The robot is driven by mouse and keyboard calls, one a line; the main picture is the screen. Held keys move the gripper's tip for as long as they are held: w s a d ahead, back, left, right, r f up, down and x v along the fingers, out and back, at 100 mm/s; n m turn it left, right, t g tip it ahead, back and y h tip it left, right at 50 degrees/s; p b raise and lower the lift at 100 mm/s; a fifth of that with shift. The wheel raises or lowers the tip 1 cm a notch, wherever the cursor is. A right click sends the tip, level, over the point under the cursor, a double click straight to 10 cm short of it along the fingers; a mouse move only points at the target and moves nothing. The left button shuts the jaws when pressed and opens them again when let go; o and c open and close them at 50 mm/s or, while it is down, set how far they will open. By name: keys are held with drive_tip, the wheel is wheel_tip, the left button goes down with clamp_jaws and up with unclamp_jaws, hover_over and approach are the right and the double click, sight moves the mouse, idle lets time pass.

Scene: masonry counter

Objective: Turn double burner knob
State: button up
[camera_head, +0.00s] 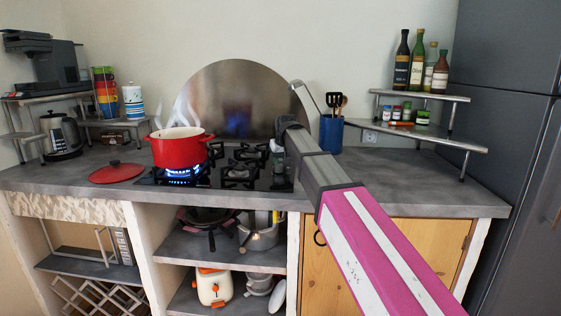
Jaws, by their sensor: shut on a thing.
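The black gas cooktop (210,180) is set into the grey counter, with several burner grates. My arm reaches in from the lower right, and my gripper (279,168) is at the cooktop's right end. It is small in the view and partly covered by my own arm. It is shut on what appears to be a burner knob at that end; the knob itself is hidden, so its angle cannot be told. The front left burner shows a blue flame (181,171) under a red pot (180,146), which steams. No flame shows on the other visible burners.
A red lid (117,172) lies left of the cooktop. A round metal splash plate (237,95) stands behind it. A blue utensil holder (331,134) is close behind my arm. A corner shelf (425,133) with jars and bottles is at right. The counter's right part is clear.

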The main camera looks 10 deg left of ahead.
drive_tip(key=o, duration=0.9)
drive_tip(key=shift+r, duration=0.15)
drive_tip(key=v, duration=1)
drive_tip(key=shift+s+r, duration=0.2)
drive_tip(key=shift+s+d, duration=0.1)
